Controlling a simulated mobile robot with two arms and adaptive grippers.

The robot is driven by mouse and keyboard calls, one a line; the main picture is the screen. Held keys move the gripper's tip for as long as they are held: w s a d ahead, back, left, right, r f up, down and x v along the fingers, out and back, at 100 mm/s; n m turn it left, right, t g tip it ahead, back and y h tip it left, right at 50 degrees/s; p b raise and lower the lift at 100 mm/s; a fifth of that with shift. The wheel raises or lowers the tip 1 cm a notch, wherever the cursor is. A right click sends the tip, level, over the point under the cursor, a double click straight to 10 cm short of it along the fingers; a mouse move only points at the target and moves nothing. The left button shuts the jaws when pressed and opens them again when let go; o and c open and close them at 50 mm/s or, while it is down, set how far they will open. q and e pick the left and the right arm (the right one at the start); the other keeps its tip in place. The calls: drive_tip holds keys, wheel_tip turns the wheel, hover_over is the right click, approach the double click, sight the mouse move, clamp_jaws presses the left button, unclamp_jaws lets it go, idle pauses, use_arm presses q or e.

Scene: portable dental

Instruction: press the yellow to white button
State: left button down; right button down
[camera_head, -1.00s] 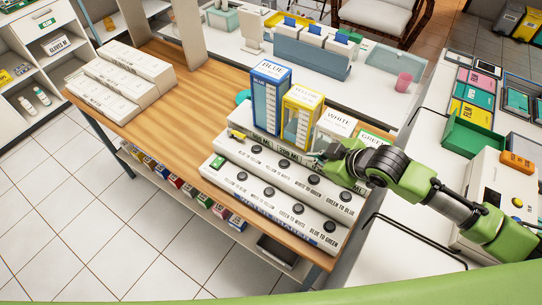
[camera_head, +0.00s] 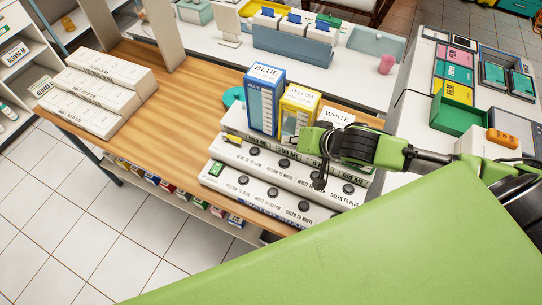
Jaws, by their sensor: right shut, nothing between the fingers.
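A white stepped machine (camera_head: 262,167) stands on the wooden table, with black round buttons along its lower steps. The button above the label "YELLOW TO WHITE" (camera_head: 284,162) is second from the left on the middle step and in plain view. My right gripper (camera_head: 319,184) is shut and empty, with its dark fingers pointing down. It is to the right of that button, over the area of the third button, which it partly hides. I cannot tell whether the fingers touch the machine. My left gripper is not in view.
A blue box (camera_head: 264,98), a yellow box (camera_head: 299,108) and a white box (camera_head: 337,115) stand at the machine's back. White stepped boxes (camera_head: 100,90) stand at the table's left. Bare wood (camera_head: 185,110) lies between. A green tray (camera_head: 458,115) is at right.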

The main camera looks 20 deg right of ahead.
drive_tip(key=shift+w+a+r+m, duration=0.15)
drive_tip(key=shift+w+m, duration=0.05)
drive_tip(key=shift+m, duration=0.2)
drive_tip(key=shift+s, duration=0.1)
drive_tip(key=b, duration=0.8)
hover_over(286, 164)
wheel_tip(286, 164, down, 7)
drive_tip(key=shift+r, duration=0.15)
drive_tip(key=shift+f+b, duration=0.35)
drive_tip(key=shift+f, duration=0.7)
drive_tip(key=shift+f, duration=0.1)
drive_tip(key=shift+f, duration=0.25)
